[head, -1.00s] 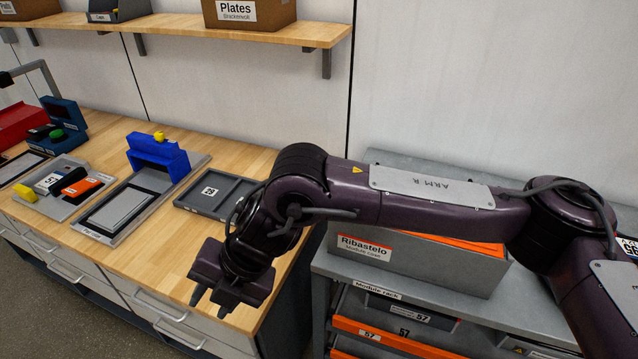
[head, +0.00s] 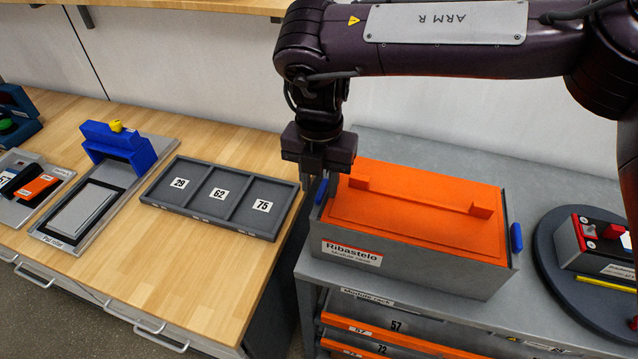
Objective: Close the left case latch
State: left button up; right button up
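The module case (head: 410,262) is a grey box with an orange lid (head: 415,215), labelled Ribastelo, on the grey bench. The lid lies on the case and has a raised orange bar. The left case latch (head: 321,191) is a small blue tab at the case's left end, partly hidden by my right gripper. A matching blue right latch (head: 516,238) is at the other end. My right gripper (head: 312,182) points down at the left latch, very close to it; contact and finger gap are unclear. My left gripper is not in view.
A grey tray (head: 167,207) with three numbered compartments is on the wooden bench (head: 217,277) to the left. A blue fixture (head: 120,145) stands farther left. A dark turntable (head: 560,285) with a red and grey module is right of the case. A shelf (head: 220,5) is overhead.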

aim_at(319, 194)
jog(key=shift+w+f, duration=0.25)
jog(key=shift+f, duration=0.4)
jog(key=shift+w+f, duration=0.2)
jog(key=shift+f, duration=0.75)
jog(key=shift+s, duration=0.1)
grip_shut()
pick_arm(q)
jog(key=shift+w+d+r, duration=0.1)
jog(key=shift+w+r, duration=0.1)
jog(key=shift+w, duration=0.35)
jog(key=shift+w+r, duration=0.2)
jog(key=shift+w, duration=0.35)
